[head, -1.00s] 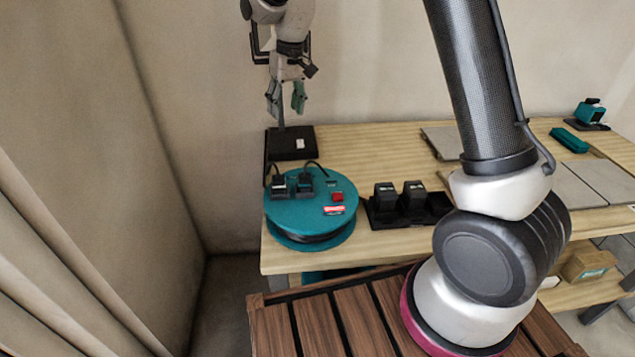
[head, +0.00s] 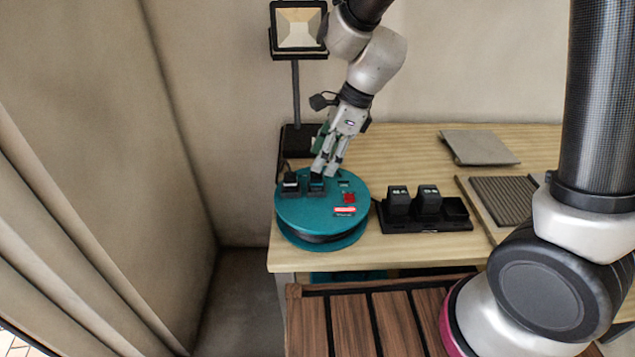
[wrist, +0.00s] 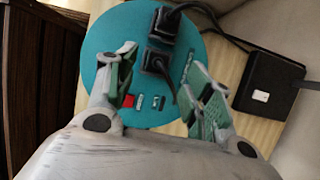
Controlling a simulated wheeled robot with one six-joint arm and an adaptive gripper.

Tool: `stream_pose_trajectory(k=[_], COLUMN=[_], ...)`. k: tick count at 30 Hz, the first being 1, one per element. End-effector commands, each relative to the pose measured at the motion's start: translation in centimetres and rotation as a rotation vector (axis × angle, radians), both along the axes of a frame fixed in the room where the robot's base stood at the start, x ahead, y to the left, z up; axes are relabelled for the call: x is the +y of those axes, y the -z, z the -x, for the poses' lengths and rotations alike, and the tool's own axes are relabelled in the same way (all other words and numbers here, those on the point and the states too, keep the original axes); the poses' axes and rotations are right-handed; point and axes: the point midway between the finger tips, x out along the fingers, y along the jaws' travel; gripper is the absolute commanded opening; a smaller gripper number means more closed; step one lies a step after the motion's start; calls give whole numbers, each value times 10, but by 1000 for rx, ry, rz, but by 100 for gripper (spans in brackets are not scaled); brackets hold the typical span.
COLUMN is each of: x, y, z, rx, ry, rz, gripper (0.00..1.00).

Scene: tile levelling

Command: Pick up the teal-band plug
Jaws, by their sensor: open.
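Two black plugs sit in the top of a round teal cable reel (head: 322,215). The right plug (head: 316,184) seems to show a teal stripe in the head view, but it is small. The left plug (head: 290,181) shows a pale stripe. My gripper (head: 323,171) is open and empty, just above and behind the right plug. In the wrist view its fingers (wrist: 161,66) are spread on either side of the nearer plug (wrist: 156,62), apart from it. The other plug (wrist: 165,24) lies farther out. Cords run from both.
A work lamp (head: 298,30) on a black base stands behind the reel. A black charger tray (head: 428,224) with two black blocks is right of it. Grey tiles (head: 478,147) lie farther right. Bare tabletop (head: 400,165) lies behind the tray.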

Motion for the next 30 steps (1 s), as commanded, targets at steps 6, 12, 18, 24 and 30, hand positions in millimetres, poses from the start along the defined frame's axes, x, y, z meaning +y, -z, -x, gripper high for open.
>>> stream_pose_trajectory(k=[6, 12, 18, 24, 30], x=[9, 15, 15, 15, 15], y=[34, 46, 45, 45, 45], z=[3, 2, 2, 2, 2], rx=[2, -1, -2, -1, -2], ry=[-2, -3, -2, -3, -2], rz=[2, 0, 0, 0, 0], gripper=[52, 52, 46, 10, 0])
